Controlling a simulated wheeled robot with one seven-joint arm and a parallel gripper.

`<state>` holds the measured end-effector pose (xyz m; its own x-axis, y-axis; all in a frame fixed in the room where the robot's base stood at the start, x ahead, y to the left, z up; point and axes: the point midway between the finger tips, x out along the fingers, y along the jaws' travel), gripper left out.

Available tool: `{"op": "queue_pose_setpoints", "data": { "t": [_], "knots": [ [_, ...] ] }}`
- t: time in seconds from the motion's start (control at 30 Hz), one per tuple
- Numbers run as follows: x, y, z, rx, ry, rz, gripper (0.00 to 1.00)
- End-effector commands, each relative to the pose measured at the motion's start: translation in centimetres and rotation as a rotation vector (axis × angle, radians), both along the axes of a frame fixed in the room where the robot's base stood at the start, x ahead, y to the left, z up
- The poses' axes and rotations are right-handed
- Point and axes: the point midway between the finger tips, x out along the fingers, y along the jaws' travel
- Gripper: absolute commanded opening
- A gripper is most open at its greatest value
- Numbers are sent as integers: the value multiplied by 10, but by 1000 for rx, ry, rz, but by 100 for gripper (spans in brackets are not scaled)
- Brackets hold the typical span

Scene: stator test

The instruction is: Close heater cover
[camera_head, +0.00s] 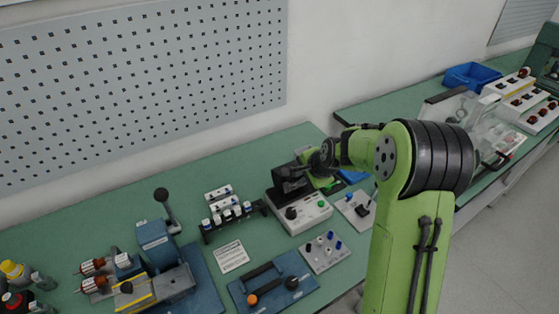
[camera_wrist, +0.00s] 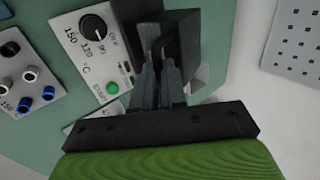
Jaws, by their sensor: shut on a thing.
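The heater is a white box (camera_head: 302,217) with a black knob and a green button, standing on the green bench. Its panel (camera_wrist: 93,55) shows at the upper left of the wrist view, with temperature marks around the knob. The dark heater cover (camera_head: 287,177) stands up at the back of the box; its exact angle is hard to tell. In the wrist view the black cover (camera_wrist: 182,35) lies at the fingertips. My gripper (camera_head: 302,170) reaches it from the right. My gripper (camera_wrist: 157,52) is shut on the cover; the fingers partly hide the gripped part.
A rack of small vials (camera_head: 232,217) stands left of the heater. A plate with blue and white knobs (camera_head: 325,252) lies in front, and a blue tray (camera_head: 270,287) nearer. A pegboard (camera_head: 140,85) hangs on the wall behind. Bare bench lies behind the rack.

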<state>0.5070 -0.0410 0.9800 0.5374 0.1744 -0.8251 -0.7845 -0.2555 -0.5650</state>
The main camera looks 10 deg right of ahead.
Motion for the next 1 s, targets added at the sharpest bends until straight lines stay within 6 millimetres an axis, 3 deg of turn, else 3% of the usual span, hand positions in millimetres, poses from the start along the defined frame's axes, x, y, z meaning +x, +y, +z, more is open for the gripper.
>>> {"op": "queue_pose_setpoints", "data": {
  "t": [0.03,0.33,0.53,0.77,1.0],
  "knots": [
    [-4,-2,-9,2,3,-3,0],
    [-6,-2,-8,1,1,-2,0],
    [-18,-5,-27,1,3,-1,0],
    [-18,-5,-24,2,2,-1,0],
    [-23,-8,-35,2,1,-2,0]
  ]
}}
